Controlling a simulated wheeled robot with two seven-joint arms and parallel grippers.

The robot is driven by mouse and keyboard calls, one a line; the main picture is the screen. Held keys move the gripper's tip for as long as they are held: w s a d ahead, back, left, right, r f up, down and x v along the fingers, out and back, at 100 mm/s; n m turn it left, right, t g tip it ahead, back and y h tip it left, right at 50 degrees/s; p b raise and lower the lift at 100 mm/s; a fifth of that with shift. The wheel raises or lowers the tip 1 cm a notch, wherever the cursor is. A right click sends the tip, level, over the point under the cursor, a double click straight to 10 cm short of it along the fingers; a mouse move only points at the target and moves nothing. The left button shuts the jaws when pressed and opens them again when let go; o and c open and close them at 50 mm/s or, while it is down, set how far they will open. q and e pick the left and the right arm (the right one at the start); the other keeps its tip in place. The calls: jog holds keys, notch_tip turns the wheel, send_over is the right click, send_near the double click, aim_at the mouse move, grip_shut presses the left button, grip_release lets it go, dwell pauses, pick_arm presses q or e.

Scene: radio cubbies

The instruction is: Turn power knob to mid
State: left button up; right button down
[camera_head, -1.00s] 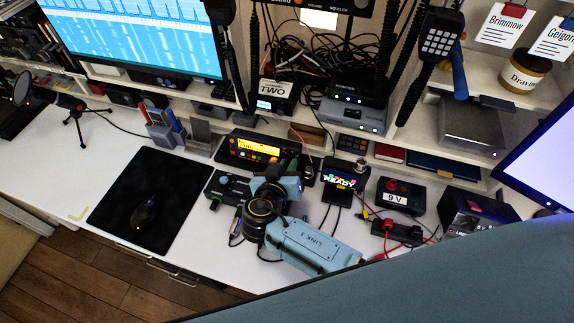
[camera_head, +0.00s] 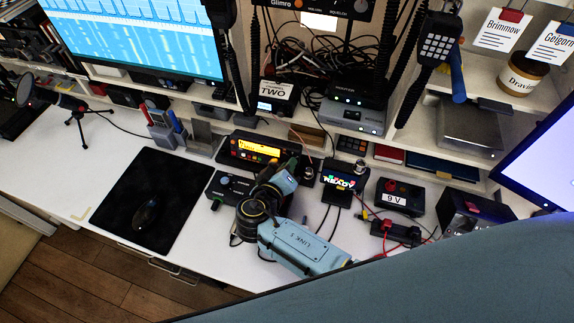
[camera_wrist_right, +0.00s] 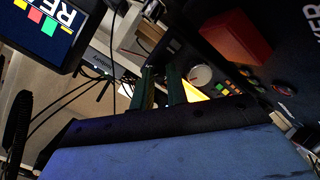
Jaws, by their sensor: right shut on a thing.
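The radio (camera_head: 250,149) with an orange display stands at the back of the desk, below the shelf. My right gripper (camera_head: 296,164) reaches its right end. In the right wrist view its two dark green fingers (camera_wrist_right: 160,88) point at the radio front, shut on a small part that they mostly hide, apparently the power knob. A round silver knob (camera_wrist_right: 200,75) shows beside the fingers, near the orange display (camera_wrist_right: 194,92) and coloured buttons. I cannot read the knob's setting. My left gripper is not in view.
A small READY screen (camera_head: 341,182) stands close to the right of my gripper. A black control box (camera_head: 230,187) is at left, and a 9V box (camera_head: 400,197) farther right. Cables lie around. The black mat (camera_head: 150,200) carries a mouse.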

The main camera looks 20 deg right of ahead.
jog(key=n, duration=0.5)
jog(key=shift+h+p, duration=0.4)
jog(key=shift+n, duration=0.3)
jog(key=c, duration=1.4)
grip_release()
jog(key=v, duration=1.3)
jog(key=shift+s+a+f, duration=0.1)
jog(key=shift+s+a, duration=0.05)
